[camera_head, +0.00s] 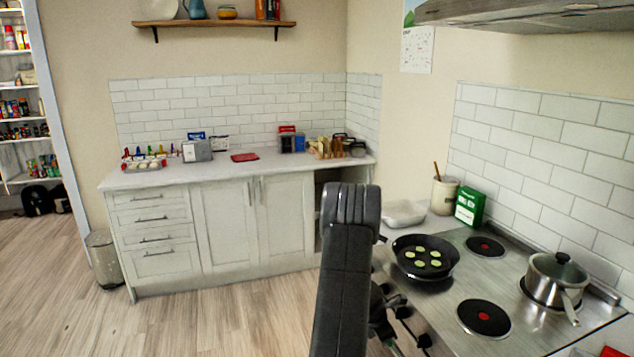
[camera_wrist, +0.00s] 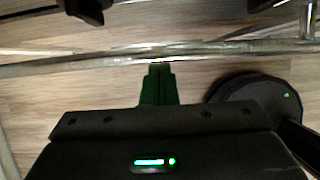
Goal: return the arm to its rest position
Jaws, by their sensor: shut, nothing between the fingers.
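In the wrist view my gripper (camera_wrist: 160,68) shows as two dark green fingers pressed together, with nothing between them. It points over wood floor and a pale metal bar or edge crossing the picture. In the head view my black arm rises at the lower middle, in front of the stove's left edge. My gripper cannot be made out in that view.
A stove (camera_head: 459,271) on the right holds a black pan (camera_head: 425,271) with green slices and a steel pot (camera_head: 555,280). A white counter (camera_head: 222,227) stands along the back wall. A bin (camera_head: 103,256) stands at its left. Open floor (camera_head: 210,318) lies left of my arm.

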